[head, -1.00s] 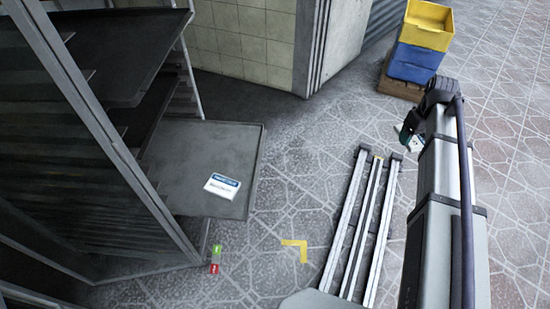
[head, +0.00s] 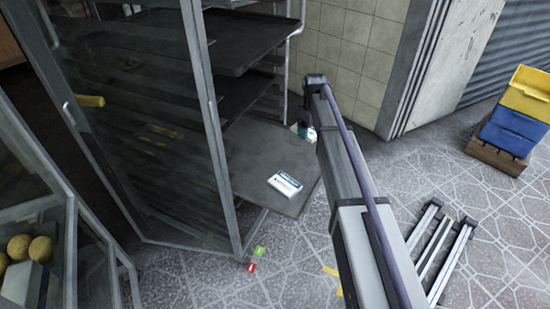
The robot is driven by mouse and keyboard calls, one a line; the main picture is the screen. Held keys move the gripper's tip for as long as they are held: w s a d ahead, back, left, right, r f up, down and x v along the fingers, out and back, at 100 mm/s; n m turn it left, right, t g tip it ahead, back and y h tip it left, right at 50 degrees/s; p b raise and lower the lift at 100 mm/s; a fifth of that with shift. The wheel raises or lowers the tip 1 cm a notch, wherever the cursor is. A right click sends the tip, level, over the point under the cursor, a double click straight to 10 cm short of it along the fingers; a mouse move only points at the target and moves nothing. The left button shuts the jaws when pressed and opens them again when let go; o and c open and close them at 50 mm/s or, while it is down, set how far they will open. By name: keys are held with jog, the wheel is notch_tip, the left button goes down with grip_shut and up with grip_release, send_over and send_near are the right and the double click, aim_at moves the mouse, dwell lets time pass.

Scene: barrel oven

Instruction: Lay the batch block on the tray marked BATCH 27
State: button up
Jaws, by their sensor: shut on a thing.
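A dark grey tray (head: 252,165) sticks out of the rack at its lower level. A white card with a blue band (head: 284,183) lies on it; its lettering is too small to read. My gripper (head: 307,132) is at the tray's far right corner, partly hidden behind my arm. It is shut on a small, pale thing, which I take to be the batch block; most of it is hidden. I cannot tell its height above the tray.
A glazed door (head: 150,120) stands at the left. Yellow and blue crates (head: 513,132) stand at the right. A green and red tag (head: 255,258) is below the tray.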

aim_at(308, 156)
jog(key=shift+a, duration=0.1)
jog(key=shift+f, duration=0.25)
jog(key=f+b, duration=1)
jog(key=b, duration=0.1)
jog(key=shift+d+f, duration=0.2)
jog(key=shift+f, duration=0.05)
jog(key=o, duration=1)
jog(key=shift+r, duration=0.15)
